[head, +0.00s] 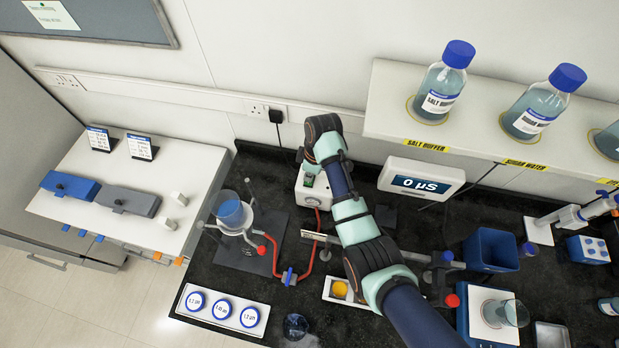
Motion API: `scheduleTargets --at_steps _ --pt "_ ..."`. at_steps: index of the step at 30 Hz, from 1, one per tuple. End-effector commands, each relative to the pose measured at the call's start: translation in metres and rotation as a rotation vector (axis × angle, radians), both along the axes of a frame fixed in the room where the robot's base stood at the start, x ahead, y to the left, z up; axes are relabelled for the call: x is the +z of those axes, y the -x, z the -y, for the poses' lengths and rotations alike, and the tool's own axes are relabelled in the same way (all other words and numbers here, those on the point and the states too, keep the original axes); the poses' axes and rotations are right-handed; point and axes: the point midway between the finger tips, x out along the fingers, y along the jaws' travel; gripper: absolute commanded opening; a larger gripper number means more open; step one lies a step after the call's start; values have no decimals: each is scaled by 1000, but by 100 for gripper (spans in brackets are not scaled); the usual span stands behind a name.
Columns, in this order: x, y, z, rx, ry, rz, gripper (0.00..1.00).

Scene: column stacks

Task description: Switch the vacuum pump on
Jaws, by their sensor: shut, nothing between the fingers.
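The vacuum pump (311,195) is a white box with a round gauge on its front. It stands on the dark bench against the back wall, with a red tube leading from it. A small green spot, perhaps its switch or lamp, shows on its upper face; I cannot tell its on or off position. My gripper (310,166) points down just above the pump's top, shut and empty. My wrist hides part of the pump's top, and I cannot tell whether the fingertips touch it.
The red tube runs past a blue clamp (289,276) to a glass filter flask with a blue cup (231,212). A display reading 0 µS (421,179) stands right of my arm. A shelf (386,105) with blue-capped bottles overhangs the back right. A plugged wall socket (264,111) is behind.

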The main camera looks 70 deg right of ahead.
Motion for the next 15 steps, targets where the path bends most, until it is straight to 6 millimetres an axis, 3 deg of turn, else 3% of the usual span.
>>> scheduleTargets --at_steps 15 --pt "-8 0 0 0 0 0 0"
